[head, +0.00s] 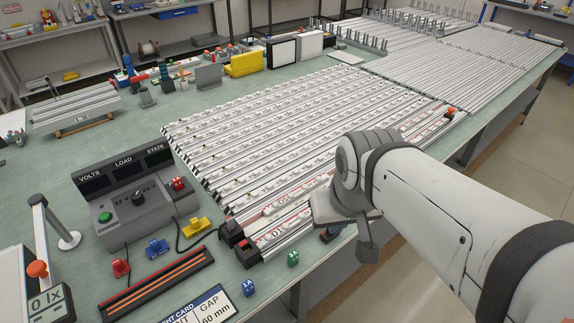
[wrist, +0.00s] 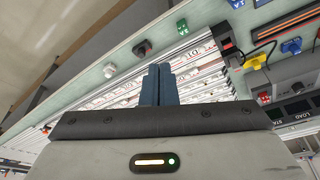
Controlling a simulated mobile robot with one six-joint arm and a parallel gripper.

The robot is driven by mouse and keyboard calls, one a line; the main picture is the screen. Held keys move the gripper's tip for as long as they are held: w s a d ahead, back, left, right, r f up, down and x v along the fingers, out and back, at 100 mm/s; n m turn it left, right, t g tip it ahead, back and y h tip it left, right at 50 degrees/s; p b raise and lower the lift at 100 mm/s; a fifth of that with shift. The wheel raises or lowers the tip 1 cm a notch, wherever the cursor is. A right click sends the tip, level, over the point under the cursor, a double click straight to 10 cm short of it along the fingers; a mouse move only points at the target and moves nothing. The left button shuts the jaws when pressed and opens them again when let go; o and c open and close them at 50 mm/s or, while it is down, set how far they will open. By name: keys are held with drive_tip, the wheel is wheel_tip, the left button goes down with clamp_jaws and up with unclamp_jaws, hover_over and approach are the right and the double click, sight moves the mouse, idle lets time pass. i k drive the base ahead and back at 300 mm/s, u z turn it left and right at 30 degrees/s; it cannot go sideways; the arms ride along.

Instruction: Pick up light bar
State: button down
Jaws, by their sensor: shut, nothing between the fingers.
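Many light bars (head: 290,130) lie side by side in long rows on the bench, pale strips with round white lamps. The front bars (head: 268,232) carry red-marked labels, partly readable as D1 and D5. My gripper (wrist: 157,84) shows in the wrist view with its two blue fingers pressed together and empty. The labelled bars (wrist: 200,50) show just beyond the fingertips. I cannot tell whether the fingers touch a bar.
A grey control box (head: 135,200) with meters stands left of the bars, with cables and coloured plugs (head: 195,227) before it. A yellow block (head: 246,63) stands behind.

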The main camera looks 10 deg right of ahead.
sight(279, 203)
drive_tip(key=u, duration=2.35)
drive_tip(key=k, duration=1.55)
drive_tip(key=z, duration=1.3)
drive_tip(key=i, duration=1.05)
drive_tip(key=z, duration=0.05)
